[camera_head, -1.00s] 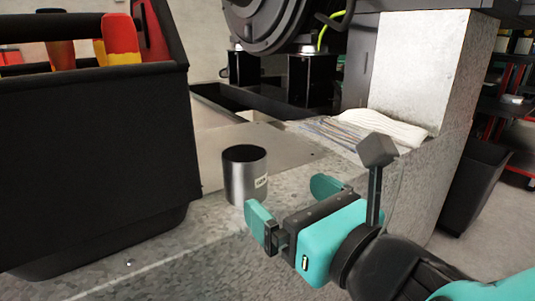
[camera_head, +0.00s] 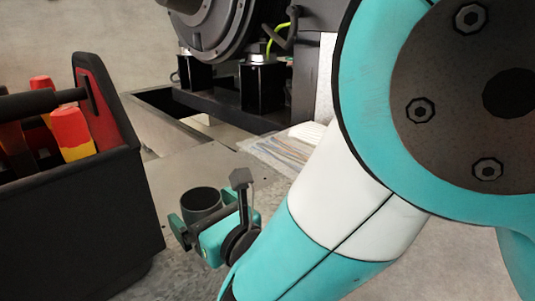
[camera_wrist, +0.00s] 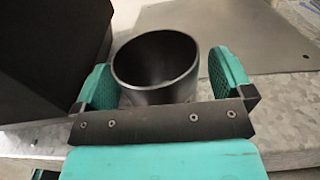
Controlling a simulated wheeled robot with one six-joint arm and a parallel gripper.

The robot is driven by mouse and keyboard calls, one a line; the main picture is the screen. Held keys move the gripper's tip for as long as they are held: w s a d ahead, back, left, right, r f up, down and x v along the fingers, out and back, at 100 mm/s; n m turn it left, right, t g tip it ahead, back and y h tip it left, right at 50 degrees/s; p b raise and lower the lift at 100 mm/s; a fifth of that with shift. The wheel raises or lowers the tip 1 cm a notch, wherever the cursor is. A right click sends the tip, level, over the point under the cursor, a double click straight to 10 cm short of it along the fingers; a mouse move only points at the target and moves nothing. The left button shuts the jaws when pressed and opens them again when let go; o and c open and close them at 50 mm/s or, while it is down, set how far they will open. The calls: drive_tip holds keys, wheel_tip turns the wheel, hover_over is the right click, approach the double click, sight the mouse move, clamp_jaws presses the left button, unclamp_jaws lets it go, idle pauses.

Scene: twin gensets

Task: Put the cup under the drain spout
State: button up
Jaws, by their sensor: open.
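The cup (camera_head: 201,204) is a dark metal cylinder, open at the top and upright on the grey ledge. In the wrist view the cup (camera_wrist: 155,68) stands between the two teal fingers of my gripper (camera_wrist: 160,84), with a gap showing on each side. My gripper (camera_head: 215,222) is open in the head view, in front of the cup and hiding its lower part. I cannot make out a drain spout in either view.
A black toolbox (camera_head: 85,230) with red and yellow handles stands close at left. Behind are dark machinery (camera_head: 215,30) and a black frame (camera_head: 190,100). A bare metal plate (camera_wrist: 255,45) lies beyond the gripper.

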drive_tip(key=shift+w+a, duration=0.4)
drive_tip(key=shift+a, duration=0.05)
drive_tip(key=c, duration=1.1)
drive_tip(key=shift+c, duration=0.2)
